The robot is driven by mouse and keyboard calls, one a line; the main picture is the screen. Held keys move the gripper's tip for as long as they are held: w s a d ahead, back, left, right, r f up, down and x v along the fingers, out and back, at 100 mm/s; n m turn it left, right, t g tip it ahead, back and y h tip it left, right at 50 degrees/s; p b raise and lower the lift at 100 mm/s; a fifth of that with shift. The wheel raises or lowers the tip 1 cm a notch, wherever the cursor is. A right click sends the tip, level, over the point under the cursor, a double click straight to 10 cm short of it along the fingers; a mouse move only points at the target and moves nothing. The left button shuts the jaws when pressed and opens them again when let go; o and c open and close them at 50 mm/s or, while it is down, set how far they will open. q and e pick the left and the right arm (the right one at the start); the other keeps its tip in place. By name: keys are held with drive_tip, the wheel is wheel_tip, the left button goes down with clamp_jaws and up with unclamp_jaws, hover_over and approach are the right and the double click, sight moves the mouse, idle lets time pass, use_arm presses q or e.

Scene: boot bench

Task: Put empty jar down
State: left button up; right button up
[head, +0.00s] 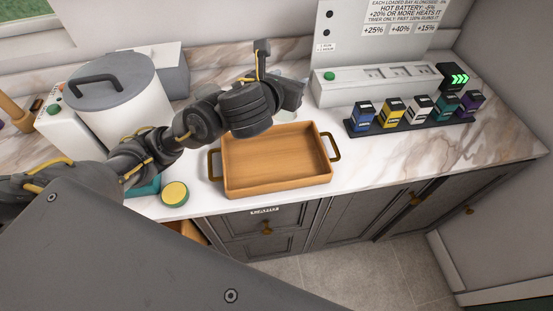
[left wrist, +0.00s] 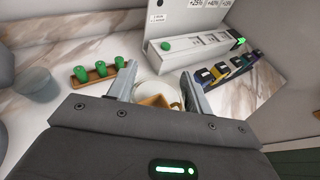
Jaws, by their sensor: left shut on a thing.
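My left gripper (head: 290,96) reaches over the counter behind the wooden tray. In the left wrist view its two fingers (left wrist: 158,88) stand apart around a pale, round, see-through thing, which looks like the empty jar (left wrist: 150,88). In the head view a pale bit of the jar (head: 286,115) shows just below the fingers; the gripper hides the rest. I cannot tell whether the jar touches the counter. Brown wood and a handle show between the fingers in the left wrist view. My right gripper is not in view.
The wooden tray (head: 275,187) sits empty at the counter's front edge. Right of it is a rack (head: 412,125) with several coloured blocks, before a grey-white console (head: 345,86). A large lidded pot (head: 115,110) and a yellow-topped round thing (head: 174,193) are left. Marble right of the tray is clear.

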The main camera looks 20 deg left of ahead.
use_arm(q)
drive_tip(key=s+d+f+m+h, duration=0.1)
drive_tip(key=s+d+f, duration=0.4)
drive_tip(key=s+d, duration=0.65)
drive_tip(key=w+a+f+b, duration=0.3)
drive_tip(key=w+f, duration=0.1)
drive_tip(key=w, duration=0.2)
drive_tip(key=w+a+f+b, duration=0.3)
drive_tip(key=w+f, duration=0.2)
drive_tip(key=w, duration=0.2)
drive_tip(key=shift+b, duration=0.35)
drive_tip(key=f+b, duration=0.1)
drive_tip(key=f, duration=0.1)
drive_tip(key=f+b, duration=0.1)
drive_tip(key=shift+w+a+b, duration=0.25)
drive_tip(key=shift+a+b, duration=0.05)
drive_tip(key=shift+w+f, duration=0.1)
drive_tip(key=shift+f, duration=0.4)
drive_tip(key=shift+r, duration=0.1)
